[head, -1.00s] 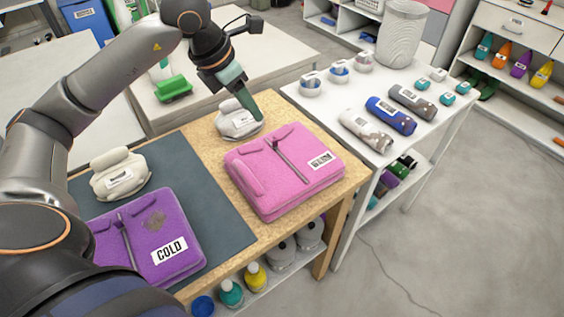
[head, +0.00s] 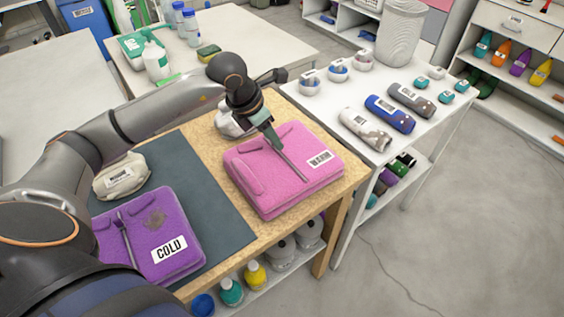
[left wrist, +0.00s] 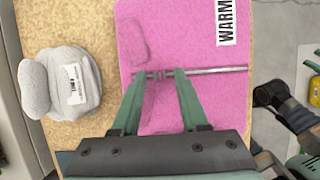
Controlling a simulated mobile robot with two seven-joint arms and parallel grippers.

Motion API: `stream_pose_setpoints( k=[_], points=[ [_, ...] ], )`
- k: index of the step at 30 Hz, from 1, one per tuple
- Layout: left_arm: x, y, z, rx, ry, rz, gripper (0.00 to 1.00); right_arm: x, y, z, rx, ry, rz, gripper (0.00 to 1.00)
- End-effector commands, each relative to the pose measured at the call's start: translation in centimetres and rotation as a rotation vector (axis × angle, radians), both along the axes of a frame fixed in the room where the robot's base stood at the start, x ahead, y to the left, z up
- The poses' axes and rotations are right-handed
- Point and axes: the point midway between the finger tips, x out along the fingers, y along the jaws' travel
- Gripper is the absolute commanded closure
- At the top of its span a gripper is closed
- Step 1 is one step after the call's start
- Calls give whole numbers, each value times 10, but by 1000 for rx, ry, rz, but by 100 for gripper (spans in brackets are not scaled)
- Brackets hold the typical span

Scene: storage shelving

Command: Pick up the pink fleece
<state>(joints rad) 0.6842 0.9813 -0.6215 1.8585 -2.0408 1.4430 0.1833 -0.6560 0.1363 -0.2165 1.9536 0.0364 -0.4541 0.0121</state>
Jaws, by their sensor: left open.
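The pink fleece (head: 282,178) lies folded on the right part of the wooden table, with a white label near its right edge. In the left wrist view the pink fleece (left wrist: 185,30) fills the middle, with its label reading WARM and a zipper line across it. My left gripper (head: 274,144) is over the far part of the fleece, pointing down. In the left wrist view its two green fingers (left wrist: 160,82) are apart and empty, near the zipper's end. I cannot tell whether the fingertips touch the cloth. My right gripper is not in view.
A purple fleece (head: 160,230) labelled COLD lies on a dark mat (head: 215,200) at left. A pale labelled bundle (left wrist: 72,82) sits beside the pink fleece. A white table (head: 350,95) with rolled items and small bowls stands to the right.

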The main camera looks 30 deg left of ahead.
Motion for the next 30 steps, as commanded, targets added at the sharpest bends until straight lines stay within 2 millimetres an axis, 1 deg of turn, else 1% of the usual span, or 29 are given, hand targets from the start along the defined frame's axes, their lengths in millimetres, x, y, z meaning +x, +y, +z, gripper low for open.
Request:
stream_pose_setpoints(
  k=[4, 15, 16, 30],
  points=[
    [0, 0, 0, 0, 0, 0, 56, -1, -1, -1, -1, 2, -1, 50],
    [0, 0, 1, 0, 0, 0, 98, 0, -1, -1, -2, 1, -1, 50],
    [0, 0, 1, 0, 0, 0, 100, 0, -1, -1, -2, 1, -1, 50],
    [0, 0, 1, 0, 0, 0, 100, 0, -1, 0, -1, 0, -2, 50]
  ],
)
